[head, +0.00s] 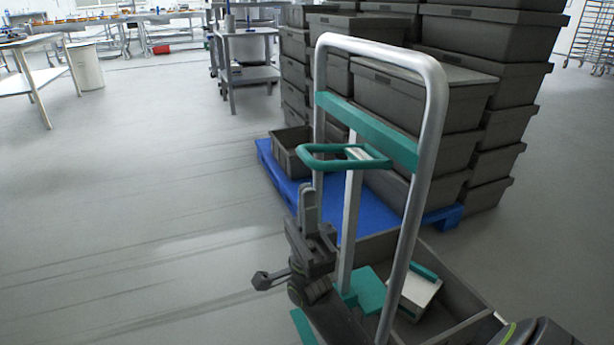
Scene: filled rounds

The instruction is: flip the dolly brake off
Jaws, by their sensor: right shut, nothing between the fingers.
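The dolly (435,120) has a tall silver tube frame with a teal crossbar. My left gripper is not in view.
A grey crate (455,290) with a white and teal box (414,294) is at the dolly's base. Behind stand stacked grey crates (420,95) on a blue pallet (372,210). Steel tables (248,72) and a white bin (86,66) are farther back. The left floor is clear.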

